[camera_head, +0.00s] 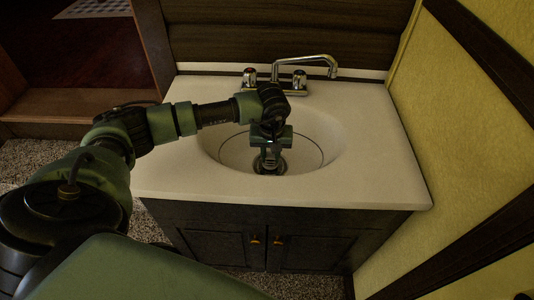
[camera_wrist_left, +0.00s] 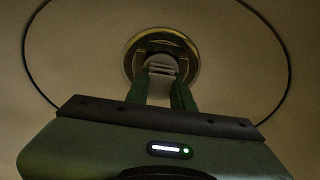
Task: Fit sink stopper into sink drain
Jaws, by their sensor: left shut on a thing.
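The sink basin (camera_head: 308,143) is an oval white bowl set in a white counter. The drain (camera_head: 284,166) is a round metal ring at the bowl's bottom; it also shows in the left wrist view (camera_wrist_left: 190,58) with a brassy rim. My left gripper (camera_head: 270,166) points down into the bowl over the drain. In the left wrist view its fingers (camera_wrist_left: 160,80) are shut on a small grey piece, the sink stopper (camera_wrist_left: 160,62), which overlaps the drain opening. I cannot tell whether the stopper is seated in the drain or just above it. My right gripper is not in view.
A chrome faucet (camera_head: 306,62) with two handles stands at the back of the counter (camera_head: 375,150). A dark cabinet (camera_head: 265,235) is below. A yellow wall (camera_head: 470,120) is close on the right. The counter's right side is clear.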

